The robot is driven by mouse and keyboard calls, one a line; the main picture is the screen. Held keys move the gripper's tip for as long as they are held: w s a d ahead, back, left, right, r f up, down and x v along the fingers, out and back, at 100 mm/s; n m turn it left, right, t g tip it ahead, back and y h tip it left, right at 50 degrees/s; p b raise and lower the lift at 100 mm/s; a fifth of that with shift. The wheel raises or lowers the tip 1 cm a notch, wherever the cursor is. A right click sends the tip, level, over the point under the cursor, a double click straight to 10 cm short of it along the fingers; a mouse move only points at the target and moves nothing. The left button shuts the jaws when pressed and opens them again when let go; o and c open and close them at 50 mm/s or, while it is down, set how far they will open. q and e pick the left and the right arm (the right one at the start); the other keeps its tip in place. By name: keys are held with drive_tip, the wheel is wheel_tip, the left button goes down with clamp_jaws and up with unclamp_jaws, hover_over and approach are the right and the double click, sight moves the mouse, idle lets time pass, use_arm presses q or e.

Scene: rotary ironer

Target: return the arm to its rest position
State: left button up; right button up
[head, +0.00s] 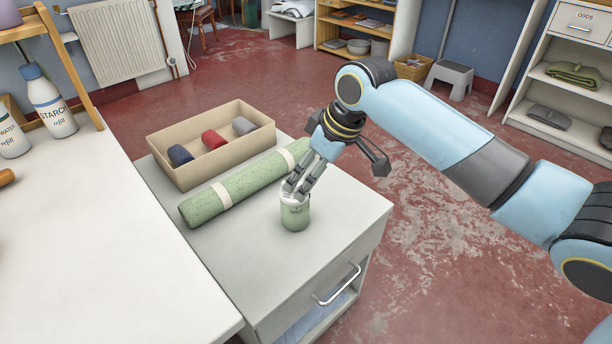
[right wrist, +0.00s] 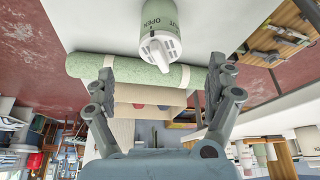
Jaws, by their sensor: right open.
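My right gripper (head: 296,190) is just above and behind a small green canister (head: 295,214) with a white top. In the right wrist view my gripper (right wrist: 161,64) has its two fingers wide apart with nothing between their pads. The canister (right wrist: 172,18) is past the fingertips there, showing a white knob (right wrist: 156,50) and the printed word OPEN. Whether a fingertip touches the canister cannot be told. My left gripper is not in view.
The canister stands on a white cabinet (head: 352,232). Beside it lie a rolled green cloth (head: 240,188) with pale bands and a tan box (head: 178,147) holding dark, red and grey rolls. A white table (head: 90,270) is at left, with a starch bottle (head: 48,100). Red floor at right is open.

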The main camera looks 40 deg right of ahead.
idle(0.6)
drive_tip(key=s+f+g, duration=0.1)
drive_tip(key=s+f, duration=0.2)
drive_tip(key=f, duration=0.1)
drive_tip(key=s+f+m+g, duration=0.1)
drive_tip(key=s+f, duration=0.3)
drive_tip(key=f, duration=0.1)
drive_tip(key=s+a+f+g, duration=0.1)
drive_tip(key=s+f, duration=0.2)
drive_tip(key=f, duration=0.1)
drive_tip(key=shift+s+f, duration=0.25)
drive_tip(key=shift+s, duration=0.05)
drive_tip(key=s+f+m+h, duration=0.1)
drive_tip(key=s+f, duration=1.1)
drive_tip(key=s, duration=0.5)
drive_tip(key=s+f+m+h, duration=0.1)
drive_tip(key=s+f, duration=1)
drive_tip(key=s, duration=0.5)
drive_tip(key=shift+s+a+f+g, duration=0.15)
drive_tip(key=shift+s+f+g, duration=0.2)
drive_tip(key=shift+s+g, duration=0.05)
